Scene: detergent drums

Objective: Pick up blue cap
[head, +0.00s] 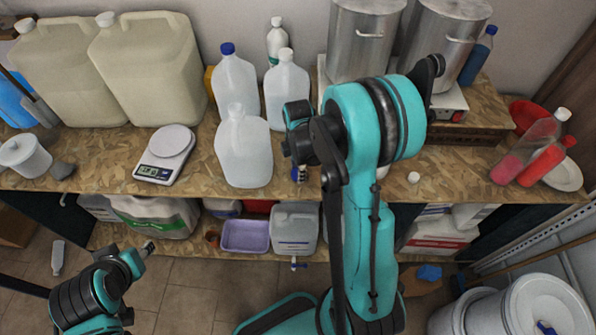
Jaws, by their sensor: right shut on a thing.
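My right gripper (299,174) points down at the bench's front edge, just right of the front clear jug (244,150). It is shut on a small blue thing (294,173), which looks like the blue cap; the fingers and arm hide most of it. The front jug's neck shows no blue cap. Another jug (235,85) behind it wears a blue cap (228,48). My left gripper (149,247) is low at the left, in front of the bench and away from the jugs; its finger opening is too small to judge.
A digital scale (166,154) and large beige canisters (150,70) stand at the left. Steel pots (365,40) stand behind my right arm. A small white cap (414,177) lies right of the arm. A purple tray (246,237) is on the lower shelf.

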